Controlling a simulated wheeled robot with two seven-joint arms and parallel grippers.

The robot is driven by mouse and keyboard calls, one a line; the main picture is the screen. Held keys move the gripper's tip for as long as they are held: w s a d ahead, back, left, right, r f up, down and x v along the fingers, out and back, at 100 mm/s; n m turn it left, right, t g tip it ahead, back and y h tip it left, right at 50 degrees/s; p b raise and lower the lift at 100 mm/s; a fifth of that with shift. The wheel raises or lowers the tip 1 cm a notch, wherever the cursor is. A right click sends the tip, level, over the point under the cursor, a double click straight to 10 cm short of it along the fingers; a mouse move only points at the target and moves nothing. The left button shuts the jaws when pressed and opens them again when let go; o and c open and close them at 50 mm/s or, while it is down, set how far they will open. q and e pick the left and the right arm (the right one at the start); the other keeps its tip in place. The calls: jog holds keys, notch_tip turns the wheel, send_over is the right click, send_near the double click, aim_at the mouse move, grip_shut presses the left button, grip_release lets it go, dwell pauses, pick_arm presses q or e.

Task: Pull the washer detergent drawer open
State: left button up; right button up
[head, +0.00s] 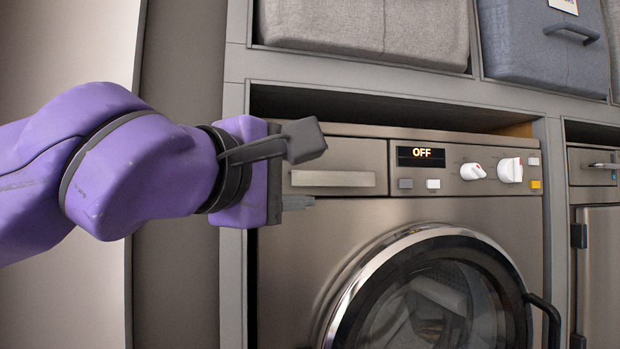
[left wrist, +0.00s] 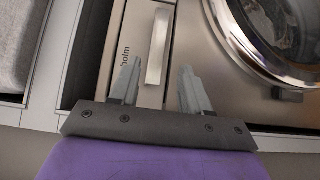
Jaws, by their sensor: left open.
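The washer (head: 300,280) stands in a grey cabinet bay, its display reading OFF. Its detergent drawer (head: 370,155) is at the upper left of the front and looks flush with the panel. The drawer's light handle bar (head: 333,179) is at its lower edge. My left gripper (head: 306,172) is at the left end of the drawer, its fingers open. In the left wrist view the handle bar (left wrist: 158,48) lies ahead of and between the two fingers (left wrist: 160,88), with no contact visible. My right gripper is not in view.
The round washer door (head: 430,290) is below the drawer. White knobs (head: 492,170) and small buttons are to the right. Grey fabric bins (head: 365,28) sit on the shelf above. A cabinet side panel (head: 233,285) borders the washer on the left.

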aim_at(332, 180)
pick_arm(q)
jog(key=x, duration=0.2)
jog(key=p+x, duration=0.1)
jog(key=shift+w+d+r, duration=0.1)
jog(key=shift+d+r, duration=0.2)
jog(key=shift+d, duration=0.1)
jog(key=x, duration=0.3)
jog(key=p+x, duration=0.1)
jog(key=x, duration=0.1)
jog(key=shift+w+a+f, duration=0.25)
jog(key=shift+f, duration=0.05)
jog(key=shift+s, duration=0.25)
jog(key=shift+c, duration=0.3)
grip_shut()
